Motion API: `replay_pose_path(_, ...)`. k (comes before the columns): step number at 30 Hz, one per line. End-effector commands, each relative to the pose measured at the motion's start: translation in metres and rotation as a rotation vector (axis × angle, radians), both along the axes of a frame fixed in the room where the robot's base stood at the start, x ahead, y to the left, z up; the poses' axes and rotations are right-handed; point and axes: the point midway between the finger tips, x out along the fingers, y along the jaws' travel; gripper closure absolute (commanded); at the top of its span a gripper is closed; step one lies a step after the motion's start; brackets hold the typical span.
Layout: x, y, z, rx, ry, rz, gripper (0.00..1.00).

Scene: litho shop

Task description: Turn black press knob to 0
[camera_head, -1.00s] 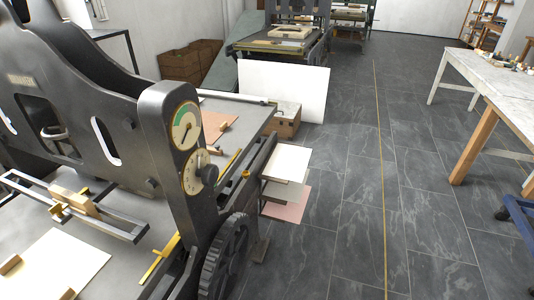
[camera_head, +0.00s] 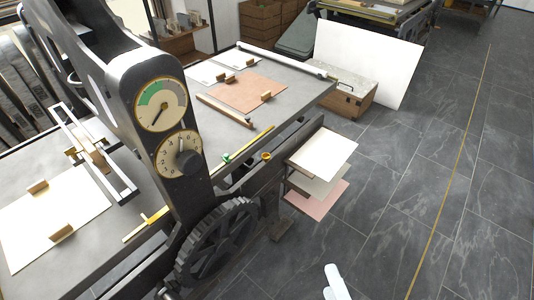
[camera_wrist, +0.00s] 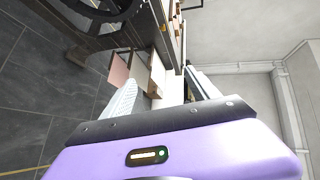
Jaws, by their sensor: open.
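The black press knob (camera_head: 190,162) sits on the lower round dial (camera_head: 167,153), on the dark press column. The dial has a cream face with numbers around its rim. The knob's exact setting is too small to read. A gauge (camera_head: 160,104) with a green sector and a needle is above it. My gripper (camera_wrist: 158,92) shows in the wrist view with its two pale fingers apart and nothing between them. The knob is not visible in the wrist view. A pale, finger-like part shows at the bottom edge of the head view, well apart from the knob.
A toothed wheel (camera_head: 217,243) stands below the dials. Shelves with white, grey and pink sheets (camera_head: 323,153) jut out right of the press. The press bed (camera_head: 290,75) holds paper and small wooden blocks. A large white board (camera_head: 368,62) leans behind. The tiled floor at right is clear.

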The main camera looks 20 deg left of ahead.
Motion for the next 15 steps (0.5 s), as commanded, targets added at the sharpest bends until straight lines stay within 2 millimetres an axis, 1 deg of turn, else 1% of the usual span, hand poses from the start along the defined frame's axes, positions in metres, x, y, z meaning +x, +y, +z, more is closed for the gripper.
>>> replay_pose_path(1, 0.018, 0.024, 0.01, 0.1, 0.029, 0.033, 0.31)
replay_pose_path(2, 0.026, 0.038, 0.015, 0.163, 0.056, 0.053, 0.31)
replay_pose_path(3, 0.036, 0.056, 0.022, 0.244, 0.095, 0.081, 0.31)
replay_pose_path(5, 0.05, 0.086, 0.035, 0.364, 0.159, 0.127, 0.31)
replay_pose_path(6, 0.057, 0.106, 0.046, 0.44, 0.204, 0.162, 0.31)
replay_pose_path(8, 0.066, 0.136, 0.063, 0.547, 0.277, 0.216, 0.31)
replay_pose_path(9, 0.07, 0.156, 0.075, 0.612, 0.326, 0.253, 0.31)
replay_pose_path(12, 0.075, 0.199, 0.106, 0.747, 0.444, 0.339, 0.31)
replay_pose_path(15, 0.075, 0.231, 0.134, 0.839, 0.545, 0.411, 0.31)
